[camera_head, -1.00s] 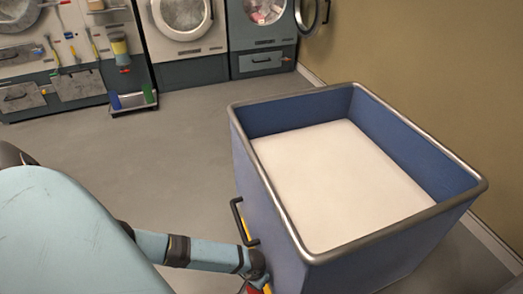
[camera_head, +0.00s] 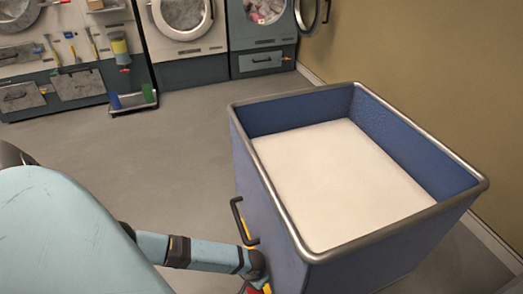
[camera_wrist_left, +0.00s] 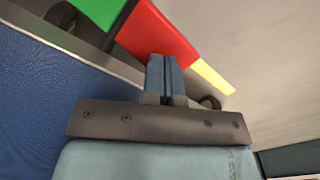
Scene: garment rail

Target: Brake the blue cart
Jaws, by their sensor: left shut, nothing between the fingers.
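The blue cart (camera_head: 385,250), with a metal rim and a pale flat inside, stands at the right in the head view. Its blue side also fills the left of the wrist view (camera_wrist_left: 45,115). On its near left side are a black handle (camera_head: 237,216) and a yellow strip. In the left wrist view, a red piece (camera_wrist_left: 152,30) and a green piece (camera_wrist_left: 97,9) sit side by side by the cart. My left gripper (camera_wrist_left: 164,62) is shut and empty, its fingertips overlapping the red piece; I cannot tell whether they touch it. My right gripper is out of view.
A tan wall (camera_head: 440,60) runs close behind the cart at right. Washing machines (camera_head: 182,18) and a tool panel (camera_head: 75,45) line the back. A small rack with blue and green parts (camera_head: 133,100) stands before them. Open grey floor lies left of the cart.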

